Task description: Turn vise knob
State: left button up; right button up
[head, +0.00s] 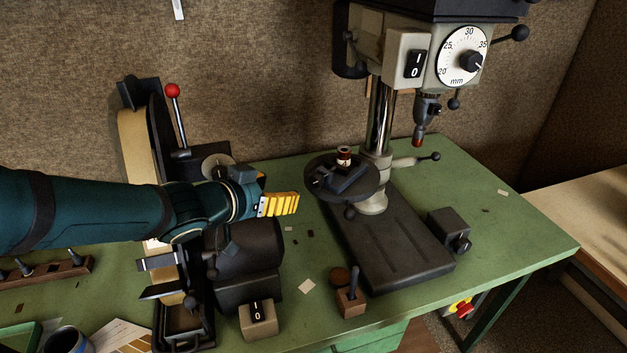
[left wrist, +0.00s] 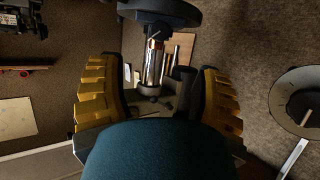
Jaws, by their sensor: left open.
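A small dark vise (head: 347,179) sits on the round table (head: 372,190) of the drill press. A small red and white cylinder (head: 344,154) stands up at the vise. Its knob is too small and dark to make out clearly. My left gripper (head: 279,204), with yellow ribbed fingers, is open and empty, left of the round table and apart from it. In the left wrist view its fingers (left wrist: 158,78) are spread, with the shiny press column (left wrist: 152,62) visible beyond them. My right gripper is not in view.
The belt sander (head: 140,150) with a red-knobbed lever (head: 173,91) stands behind and beneath my left arm. A dark block with a side knob (head: 448,228) is right of the press base (head: 390,250). A wooden block (head: 350,303) stands in front.

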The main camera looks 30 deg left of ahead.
aim_at(314, 182)
pick_arm(q)
jog(key=b+x, duration=0.5)
jog(key=x, duration=0.7)
jog(key=shift+f+b, duration=0.1)
jog(key=shift+b, duration=0.2)
jog(key=shift+w+d+f, duration=0.1)
jog(key=shift+w, duration=0.3)
grip_shut()
